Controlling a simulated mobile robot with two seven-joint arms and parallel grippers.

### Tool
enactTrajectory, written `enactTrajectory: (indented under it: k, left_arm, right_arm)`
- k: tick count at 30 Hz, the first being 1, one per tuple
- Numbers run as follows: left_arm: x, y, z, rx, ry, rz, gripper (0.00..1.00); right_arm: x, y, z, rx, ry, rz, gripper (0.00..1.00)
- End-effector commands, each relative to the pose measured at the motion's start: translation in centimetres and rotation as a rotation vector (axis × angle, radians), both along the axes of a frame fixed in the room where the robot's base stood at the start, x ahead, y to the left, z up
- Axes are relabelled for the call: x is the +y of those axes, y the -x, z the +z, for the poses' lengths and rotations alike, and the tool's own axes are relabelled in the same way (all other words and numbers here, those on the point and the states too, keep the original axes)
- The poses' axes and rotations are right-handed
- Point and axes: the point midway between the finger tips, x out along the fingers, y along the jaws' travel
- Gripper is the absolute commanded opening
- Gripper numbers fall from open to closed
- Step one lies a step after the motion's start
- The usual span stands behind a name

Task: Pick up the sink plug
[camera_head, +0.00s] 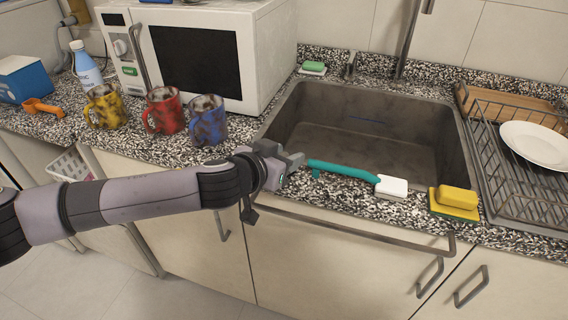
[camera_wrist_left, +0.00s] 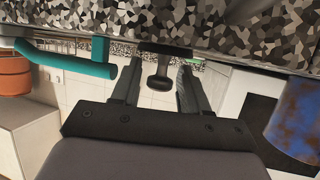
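The sink plug (camera_wrist_left: 158,80), dark with a wide flat base and a rounded knob, shows in the left wrist view against the speckled counter edge. My left gripper (camera_wrist_left: 157,72) is open, with one finger on each side of the plug's knob and a visible gap on both sides. In the head view, the left gripper (camera_head: 291,161) is at the counter's front strip, left of the teal brush handle. There the plug is hidden by the gripper. My right gripper is in neither view.
A teal brush (camera_head: 345,171) with a white head lies right beside the gripper, before the sink (camera_head: 370,150). A yellow sponge (camera_head: 457,197) is farther right. Blue (camera_head: 207,122), red (camera_head: 164,112) and yellow (camera_head: 104,108) mugs stand left, before the microwave (camera_head: 262,55).

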Motion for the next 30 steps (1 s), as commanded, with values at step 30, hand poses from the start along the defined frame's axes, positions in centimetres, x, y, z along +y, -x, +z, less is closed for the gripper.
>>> enactTrajectory:
  k: [30]
  left_arm:
    - [0.0,0.0,10.5,-0.005,0.004,-0.001,0.0]
  right_arm:
    - [0.0,0.0,0.9,0.001,0.0,0.0,0.43]
